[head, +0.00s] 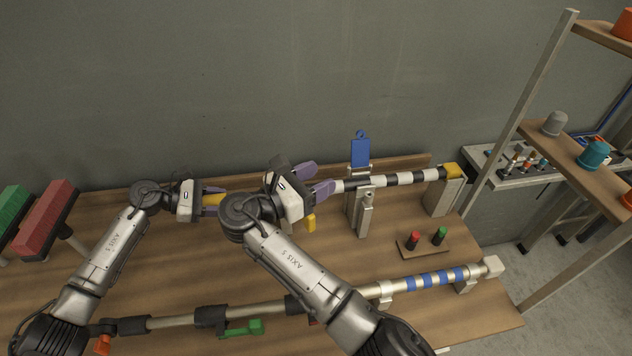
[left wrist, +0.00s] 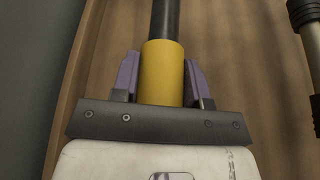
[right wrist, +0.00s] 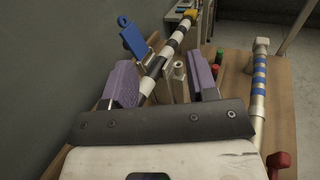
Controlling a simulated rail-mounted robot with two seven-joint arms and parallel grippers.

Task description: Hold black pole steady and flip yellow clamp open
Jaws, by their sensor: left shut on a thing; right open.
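My left gripper (head: 214,198) is shut on the yellow sleeve (left wrist: 162,72) at the end of the black pole (left wrist: 166,18). The sleeve also shows in the head view (head: 212,200). My right gripper (head: 313,178) is open, its fingers pointing right along the banded stretch of a pole. In the right wrist view, the black-and-white bands (right wrist: 162,72) run away from between its fingers. A small yellow piece (head: 310,222), possibly the yellow clamp, shows just below my right gripper. My right gripper and arm hide the pole's middle and part of this piece.
A raised blue clamp (head: 360,152) stands at a post on the banded pole. A yellow cap (head: 452,171) ends that pole on the right. A second pole with blue bands (head: 437,278) lies in front. Red and green buttons (head: 426,248) sit between them. A shelf stands right.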

